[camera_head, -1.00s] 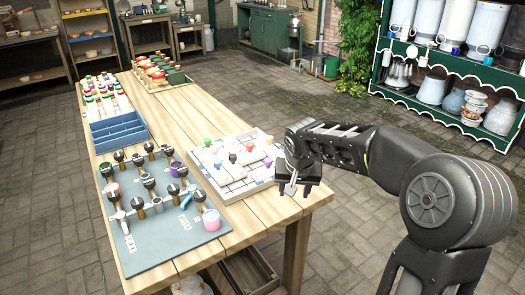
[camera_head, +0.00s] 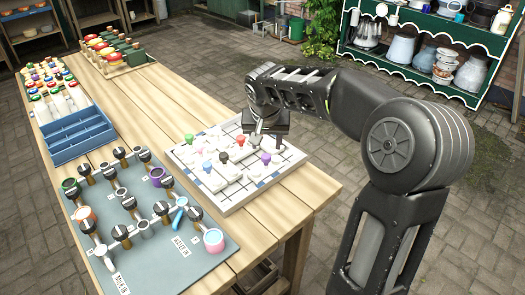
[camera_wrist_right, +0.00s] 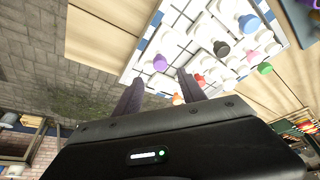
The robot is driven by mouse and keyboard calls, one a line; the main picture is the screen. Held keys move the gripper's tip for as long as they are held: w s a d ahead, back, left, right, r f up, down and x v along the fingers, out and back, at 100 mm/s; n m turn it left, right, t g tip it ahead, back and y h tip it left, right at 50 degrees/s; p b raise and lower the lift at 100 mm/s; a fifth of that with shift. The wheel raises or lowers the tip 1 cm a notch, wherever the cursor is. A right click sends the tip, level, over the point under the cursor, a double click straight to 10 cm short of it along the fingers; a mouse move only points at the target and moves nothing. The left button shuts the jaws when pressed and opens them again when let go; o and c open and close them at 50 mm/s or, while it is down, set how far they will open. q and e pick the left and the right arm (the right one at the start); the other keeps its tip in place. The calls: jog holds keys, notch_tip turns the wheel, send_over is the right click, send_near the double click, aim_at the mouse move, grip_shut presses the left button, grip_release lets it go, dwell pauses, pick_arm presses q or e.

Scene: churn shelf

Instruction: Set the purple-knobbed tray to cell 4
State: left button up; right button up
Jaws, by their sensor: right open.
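The purple-knobbed tray's knob (camera_head: 266,158) stands near the right part of a white sliding-tray board (camera_head: 222,210). The purple knob also shows in the right wrist view (camera_wrist_right: 160,63), just beyond the gap between the fingers. My right gripper (camera_head: 264,139) is open, fingers pointing down over the board, close behind the purple knob and apart from it. Its two dark fingers show in the right wrist view (camera_wrist_right: 158,92) with nothing between them. Cell numbers on the board cannot be read. The left gripper is not in view.
A grey mat (camera_head: 205,262) with pipe fittings lies at left front. A blue divided box (camera_head: 82,135) stands behind it.

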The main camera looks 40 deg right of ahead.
aim_at(266, 156)
jog(key=shift+p+x, duration=0.65)
jog(key=shift+x, duration=3.35)
grip_shut()
